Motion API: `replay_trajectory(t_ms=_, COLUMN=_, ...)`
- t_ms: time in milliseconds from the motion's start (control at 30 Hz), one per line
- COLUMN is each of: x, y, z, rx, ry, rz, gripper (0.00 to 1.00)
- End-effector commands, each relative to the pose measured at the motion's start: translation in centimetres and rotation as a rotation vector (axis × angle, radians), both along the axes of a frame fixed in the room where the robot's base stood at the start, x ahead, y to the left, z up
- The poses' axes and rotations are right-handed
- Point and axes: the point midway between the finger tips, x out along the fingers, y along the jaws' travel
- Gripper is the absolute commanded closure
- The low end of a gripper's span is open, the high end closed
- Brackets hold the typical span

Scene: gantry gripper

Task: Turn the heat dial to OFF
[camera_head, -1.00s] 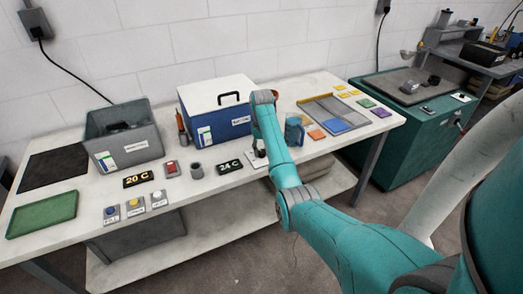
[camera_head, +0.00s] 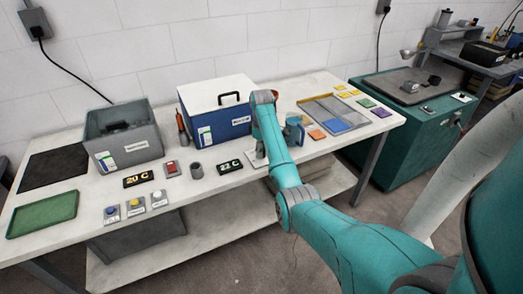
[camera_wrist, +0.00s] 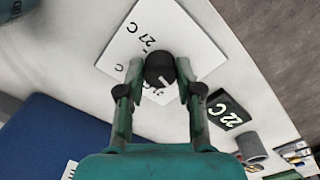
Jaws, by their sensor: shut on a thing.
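The heat dial (camera_wrist: 158,63) is a round black knob with a white mark, on a white plate (camera_wrist: 131,35) printed with "27 C" and other partly covered labels. My gripper (camera_wrist: 160,73) is shut on the dial, one finger on each side. The white mark points toward the lower right in the wrist view. I cannot read an OFF label. A black display (camera_head: 230,165) beside the plate reads 22 C; it also shows in the wrist view (camera_wrist: 228,112). In the head view my arm hides the dial and my fingers.
A blue box with a white lid (camera_head: 226,128) stands behind the display. A grey cup (camera_head: 196,169) is left of the display. A blue mug (camera_head: 294,132) stands close to the right of my arm. A second display (camera_head: 138,178) reads 20 C.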

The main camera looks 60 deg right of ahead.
Motion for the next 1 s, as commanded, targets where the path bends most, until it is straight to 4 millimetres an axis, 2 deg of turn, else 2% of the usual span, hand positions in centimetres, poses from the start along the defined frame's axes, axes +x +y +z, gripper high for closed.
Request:
replay_trajectory(t_ms=400, x=-0.01, y=0.01, z=-0.02, rx=0.000, ry=0.000, rz=0.200, gripper=1.00)
replay_trajectory(t_ms=967, x=-0.01, y=0.01, z=-0.01, rx=0.000, ry=0.000, rz=0.232, gripper=1.00)
replay_trajectory(t_ms=1000, x=-0.01, y=0.00, z=-0.01, rx=0.000, ry=0.000, rz=0.232, gripper=0.62)
